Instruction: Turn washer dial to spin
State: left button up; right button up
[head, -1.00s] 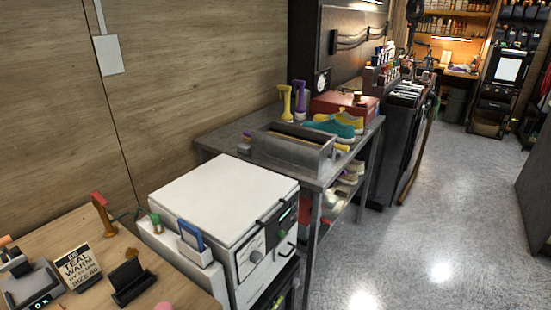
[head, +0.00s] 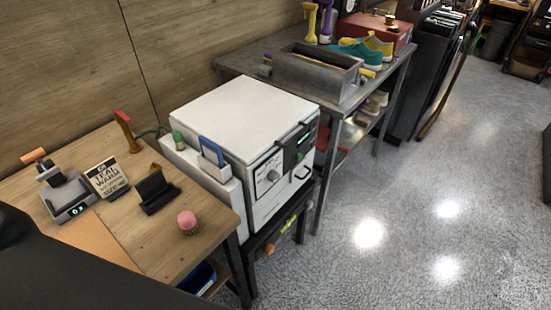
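The white washer (head: 240,108) stands between the wooden table and the grey metal table, on a dark stand. Its front panel faces right. A round dial (head: 273,176) sits on the left part of that panel. Its pointer and markings are too small to read. A dark panel with a small green display (head: 303,139) is to the right of the dial, with a dark handle below. Nothing touches the dial. Neither of my grippers is in view.
The wooden table (head: 130,226) at left holds a small scale (head: 68,196), a "TEAL WARM" card (head: 106,178), a black holder (head: 157,190) and a pink item (head: 187,222). The metal table (head: 240,62) behind bears a grey bin and sneakers. The floor (head: 400,220) at right is clear.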

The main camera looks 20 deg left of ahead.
aim_at(273, 177)
jog(key=i+l+u, duration=0.1)
jog(key=u, duration=0.3)
jog(key=l+u, duration=0.2)
jog(key=u, duration=0.2)
jog(key=i+l+u, duration=0.1)
jog(key=u, duration=0.3)
jog(key=l+u, duration=0.4)
jog(key=l, duration=1.35)
jog(key=l+u, duration=0.15)
jog(key=l, duration=0.6)
jog(key=k+l, duration=0.1)
jog(key=l, duration=0.6)
